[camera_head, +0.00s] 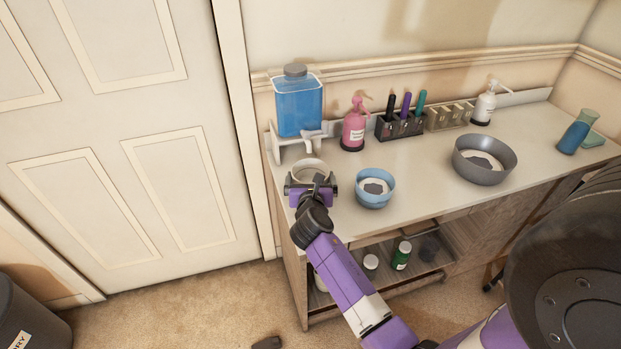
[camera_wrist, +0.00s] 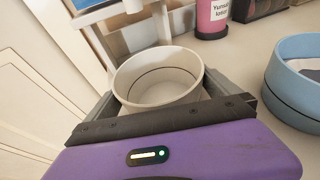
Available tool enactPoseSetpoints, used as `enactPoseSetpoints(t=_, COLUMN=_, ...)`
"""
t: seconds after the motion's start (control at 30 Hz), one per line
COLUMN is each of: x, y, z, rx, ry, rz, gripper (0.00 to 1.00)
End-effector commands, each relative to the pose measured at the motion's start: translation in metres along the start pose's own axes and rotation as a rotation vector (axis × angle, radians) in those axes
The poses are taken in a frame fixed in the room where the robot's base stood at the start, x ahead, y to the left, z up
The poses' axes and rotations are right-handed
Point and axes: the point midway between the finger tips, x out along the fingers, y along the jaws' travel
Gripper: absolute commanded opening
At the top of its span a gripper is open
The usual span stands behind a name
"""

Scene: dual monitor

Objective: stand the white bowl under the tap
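The white bowl (camera_head: 310,166) is upright at the left end of the counter, just in front of the white stand under the blue water tank (camera_head: 299,105). The pale tap (camera_head: 312,134) juts from the tank's lower front, behind the bowl in the head view. My gripper (camera_head: 311,186) is at the bowl's near side. In the wrist view the bowl (camera_wrist: 158,78) sits between the two grey fingers (camera_wrist: 160,92), which appear to touch its left and right walls. The bowl looks empty. Its underside is hidden, so I cannot tell whether it touches the counter.
A blue bowl (camera_head: 375,188) stands close on the right, and a larger grey bowl (camera_head: 484,158) farther right. A pink pump bottle (camera_head: 354,126) and a pen holder (camera_head: 401,125) stand along the back. A white door (camera_head: 120,150) is left of the counter (camera_head: 425,180).

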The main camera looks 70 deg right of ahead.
Motion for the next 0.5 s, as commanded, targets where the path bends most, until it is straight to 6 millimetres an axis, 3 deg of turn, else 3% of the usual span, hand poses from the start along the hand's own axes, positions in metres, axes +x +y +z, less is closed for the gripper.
enactPoseSetpoints(t=0.17, x=-0.01, y=0.001, z=0.003, rx=-0.001, ry=0.0, rz=0.002, gripper=1.0)
enactPoseSetpoints(t=0.5, x=-0.076, y=0.001, z=0.003, rx=-0.001, ry=0.0, rz=0.003, gripper=1.0)
